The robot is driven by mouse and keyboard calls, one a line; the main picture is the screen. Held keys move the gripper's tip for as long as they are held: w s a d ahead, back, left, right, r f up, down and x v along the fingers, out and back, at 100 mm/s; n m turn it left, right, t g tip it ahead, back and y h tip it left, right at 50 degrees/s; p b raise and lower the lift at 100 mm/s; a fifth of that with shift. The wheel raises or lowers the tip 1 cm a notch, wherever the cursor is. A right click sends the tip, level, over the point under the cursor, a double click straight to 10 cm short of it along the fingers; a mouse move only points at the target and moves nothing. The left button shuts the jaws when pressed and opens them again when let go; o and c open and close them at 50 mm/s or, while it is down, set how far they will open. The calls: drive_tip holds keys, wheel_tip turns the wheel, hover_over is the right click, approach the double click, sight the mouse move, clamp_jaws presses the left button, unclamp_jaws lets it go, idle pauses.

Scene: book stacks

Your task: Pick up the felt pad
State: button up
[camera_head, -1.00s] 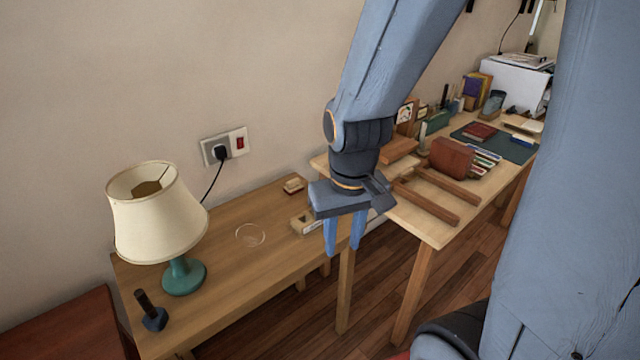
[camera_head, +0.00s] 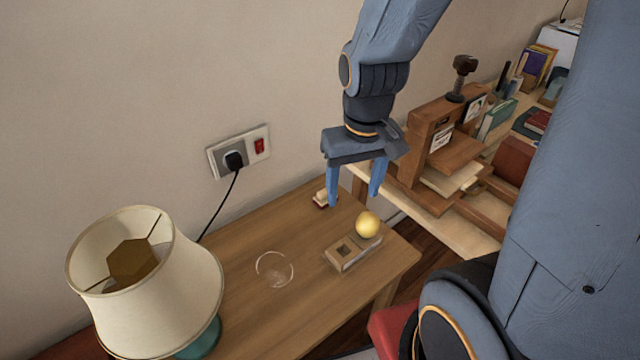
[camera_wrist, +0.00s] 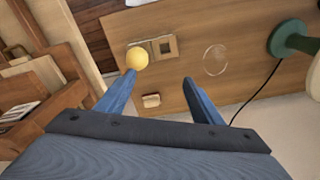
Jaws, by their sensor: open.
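A small block, cream on top with a dark red layer below (camera_head: 322,198), lies at the back edge of the small wooden table; it seems to be the felt pad, though I cannot be sure. It also shows in the wrist view (camera_wrist: 151,100), between the lines of my fingers. My gripper (camera_head: 354,200) is open and empty, pointing down above the table's right part. In the wrist view its two blue fingers (camera_wrist: 158,78) are spread apart. In the head view the left finger partly overlaps the block. I see no contact.
A yellow ball (camera_head: 368,223) sits at one end of a wooden holder with a square hole (camera_head: 345,255). A clear glass dish (camera_head: 274,268) and a cream lamp (camera_head: 150,290) stand to the left. A wooden press (camera_head: 430,150) stands at right. A wall socket (camera_head: 238,150) has a cord.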

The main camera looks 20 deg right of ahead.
sight(325, 190)
drive_tip(key=shift+o, duration=1.3)
drive_tip(key=w+f+n+b, duration=0.1)
drive_tip(key=w+f+b, duration=0.1)
drive_tip(key=w+f, duration=0.2)
drive_tip(key=w+f+n+b, duration=0.1)
drive_tip(key=w+f, duration=0.3)
drive_tip(key=w, duration=0.4)
drive_tip(key=w+f+n+g+b, duration=0.1)
drive_tip(key=w+f+n+b, duration=0.1)
drive_tip(key=w, duration=0.4)
drive_tip(key=shift+w+d+f+b, duration=0.15)
drive_tip(key=shift+f+b, duration=0.1)
drive_tip(key=shift+f, duration=0.2)
drive_tip(key=shift+w+d+f+b, duration=0.15)
drive_tip(key=shift+f+b, duration=0.1)
drive_tip(key=shift+f, duration=0.2)
drive_tip(key=shift+w+f, duration=0.2)
drive_tip(key=shift+f, duration=0.1)
drive_tip(key=shift+w+a+f+p, duration=0.15)
drive_tip(key=shift+f+p, duration=0.25)
drive_tip(key=shift+f, duration=1.45)
drive_tip(key=shift+a+f+p, duration=0.15)
drive_tip(key=shift+f+p, duration=0.2)
drive_tip(key=shift+f, duration=1.5)
drive_tip(key=shift+c, duration=0.3)
drive_tip(key=c, duration=1.2)
drive_tip(key=shift+o, duration=0.2)
wheel_tip(325, 190, up, 10)
drive_tip(key=shift+r+b, duration=0.1)
drive_tip(key=shift+b, duration=0.55)
